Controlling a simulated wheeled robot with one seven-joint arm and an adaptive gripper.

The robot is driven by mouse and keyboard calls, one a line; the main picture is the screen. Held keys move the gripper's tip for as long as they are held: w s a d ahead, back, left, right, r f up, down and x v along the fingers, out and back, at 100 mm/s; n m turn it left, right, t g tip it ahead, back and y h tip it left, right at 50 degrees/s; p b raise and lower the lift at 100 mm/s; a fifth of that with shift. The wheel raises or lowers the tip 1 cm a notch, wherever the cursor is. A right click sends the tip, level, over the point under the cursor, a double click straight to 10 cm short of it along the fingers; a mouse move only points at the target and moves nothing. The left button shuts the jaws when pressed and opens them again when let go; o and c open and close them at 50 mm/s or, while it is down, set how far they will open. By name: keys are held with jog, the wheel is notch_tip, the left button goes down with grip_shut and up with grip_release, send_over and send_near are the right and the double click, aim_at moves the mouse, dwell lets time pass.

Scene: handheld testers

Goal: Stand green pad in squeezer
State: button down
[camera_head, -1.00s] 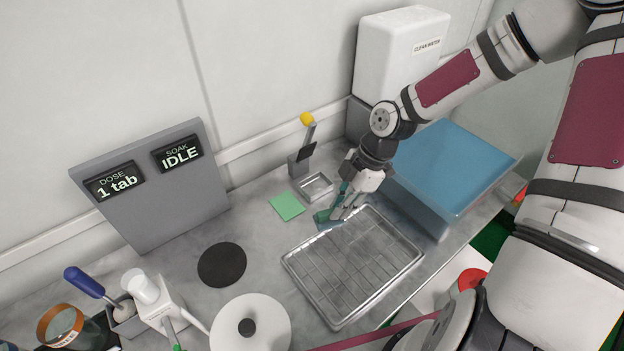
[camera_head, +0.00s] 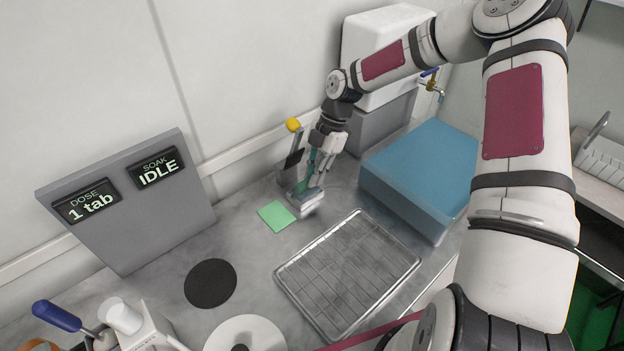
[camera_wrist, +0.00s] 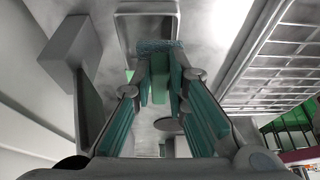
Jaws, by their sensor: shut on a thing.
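My gripper (camera_head: 318,178) is shut on the green pad (camera_wrist: 160,72), which sits between the teal-faced fingers. The pad's far end is a rough bluish-teal edge in the wrist view. The squeezer has a grey post, a lever with a yellow knob (camera_head: 293,125) and a shallow metal tray. The pad is over the squeezer's tray (camera_wrist: 121,30), its end overlapping the tray's near part in the wrist view. I cannot tell whether pad and tray touch. In the head view my gripper hides much of the tray.
A light green square (camera_head: 277,216) lies flat left of the squeezer. A wire-racked metal tray (camera_head: 345,272) lies in front, with a blue-topped basin (camera_head: 420,170) to the right. A black disc (camera_head: 210,283) and a display panel (camera_head: 130,210) stand left.

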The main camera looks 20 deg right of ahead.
jog(key=shift+w+d+f, duration=0.1)
jog(key=shift+w, duration=0.75)
jog(key=shift+s+f, duration=0.1)
jog(key=shift+f, duration=1.55)
jog(key=shift+f, duration=0.15)
jog(key=c, duration=1.8)
grip_release()
jog(key=shift+c, duration=0.2)
